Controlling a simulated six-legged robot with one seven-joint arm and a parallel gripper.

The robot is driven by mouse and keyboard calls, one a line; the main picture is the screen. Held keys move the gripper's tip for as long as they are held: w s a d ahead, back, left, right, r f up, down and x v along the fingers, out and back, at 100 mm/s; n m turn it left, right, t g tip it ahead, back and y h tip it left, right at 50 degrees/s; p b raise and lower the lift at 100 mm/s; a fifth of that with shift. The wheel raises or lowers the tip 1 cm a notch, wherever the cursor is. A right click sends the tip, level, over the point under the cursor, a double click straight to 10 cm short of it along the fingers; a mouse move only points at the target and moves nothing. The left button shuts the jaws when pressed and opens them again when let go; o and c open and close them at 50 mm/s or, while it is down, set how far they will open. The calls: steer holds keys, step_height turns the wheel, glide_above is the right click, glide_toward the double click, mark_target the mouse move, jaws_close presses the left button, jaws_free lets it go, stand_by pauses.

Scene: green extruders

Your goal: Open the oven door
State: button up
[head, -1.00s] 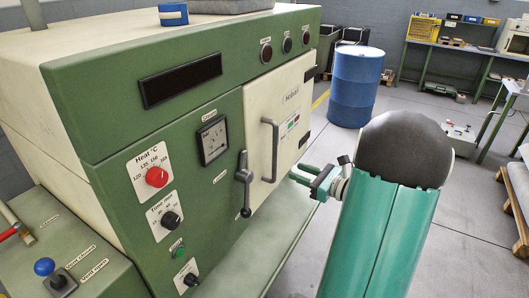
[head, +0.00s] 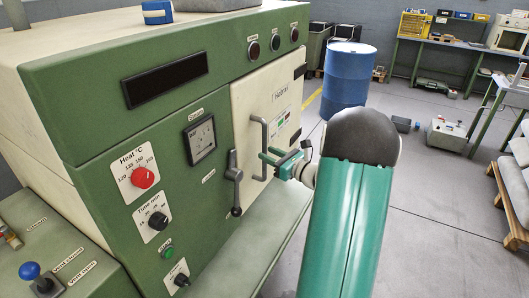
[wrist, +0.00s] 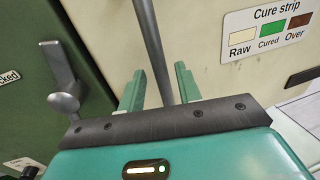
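The oven door (head: 281,92) is a cream panel on the green oven front and looks shut. Its grey vertical bar handle (head: 265,133) shows in the head view and runs down between my fingers in the wrist view (wrist: 151,45). My gripper (head: 268,156) is at the handle's lower part. In the wrist view my gripper (wrist: 158,88) is open, with a green finger on each side of the bar and gaps visible. A grey latch lever (head: 235,180) hangs down left of the door; it also shows in the wrist view (wrist: 60,70).
The green oven body (head: 100,85) carries a red heat knob (head: 143,177) and a black timer knob (head: 158,221). A pale ledge (head: 235,245) runs below the door. A blue barrel (head: 345,78) stands behind. Grey floor (head: 440,220) is open to the right.

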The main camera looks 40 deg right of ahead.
steer(key=w, duration=0.2)
steer(key=shift+w+a, duration=0.15)
steer(key=shift+w, duration=0.2)
jaws_close()
steer(key=shift+s, duration=0.15)
